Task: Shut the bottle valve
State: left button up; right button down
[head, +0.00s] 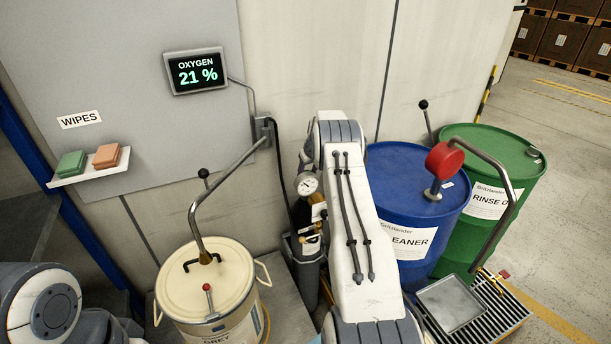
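A narrow dark bottle (309,285) stands upright against the wall, left of my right arm. A round white gauge (307,185) and brass-coloured valve fittings (317,199) show at its top. My white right arm link crosses in front of the bottle's right side and hides part of it. The valve's handle and its position cannot be made out. The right arm bends at the top beside the gauge, and its gripper is hidden or out of the picture. Only a joint of my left arm shows at the lower left; its gripper is out of the picture.
A cream drum (205,280) with a bent pump pipe (192,215) stands left of the bottle. A blue drum (415,185) and green drum (525,155) stand at the right. An oxygen display (196,72) reads 21 %. A wipes shelf (92,172) hangs at the left.

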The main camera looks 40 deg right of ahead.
jog(key=n+b, duration=0.1)
jog(key=n+y+b, duration=0.1)
jog(key=b, duration=0.1)
jog(key=shift+w+f, duration=0.15)
jog(key=shift+f, duration=0.1)
jog(key=shift+d+n+b, duration=0.1)
jog(key=shift+n+b, duration=0.25)
jog(key=shift+n, duration=0.15)
jog(key=shift+r+n+y, duration=0.2)
jog(key=shift+n+y, duration=0.2)
jog(key=shift+n, duration=0.3)
jog(key=shift+n+y, duration=0.3)
jog(key=shift+n, duration=0.5)
jog(key=shift+c, duration=1.4)
grip_release()
jog(key=shift+d, duration=0.1)
